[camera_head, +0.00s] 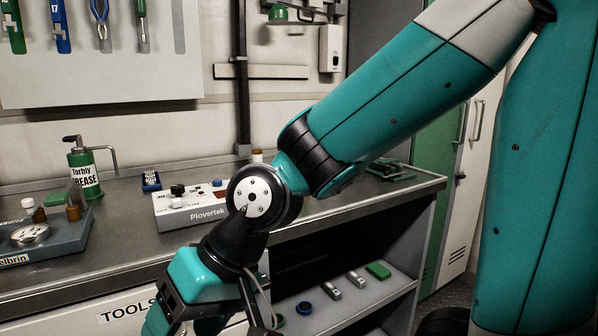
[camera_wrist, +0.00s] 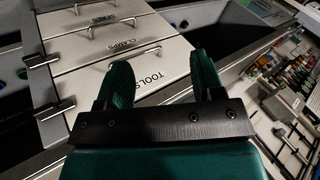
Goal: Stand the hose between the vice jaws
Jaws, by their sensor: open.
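My gripper (camera_wrist: 163,75) shows in the wrist view with its two teal fingers apart and nothing visible between them. Beyond the fingers is a drawer front marked TOOLS. In the head view my wrist hangs in front of the bench's front edge, and the fingertips are cut off or hidden at the bottom. I cannot make out a hose or vice jaws in either view.
The workbench (camera_head: 120,228) carries a grease can (camera_head: 83,175), a grey Plovertek box (camera_head: 190,208) and a scale-like tray (camera_head: 62,240). An open shelf (camera_head: 345,310) below holds small parts. Drawers (camera_wrist: 125,70) with bar handles face my gripper. A green cabinet stands right.

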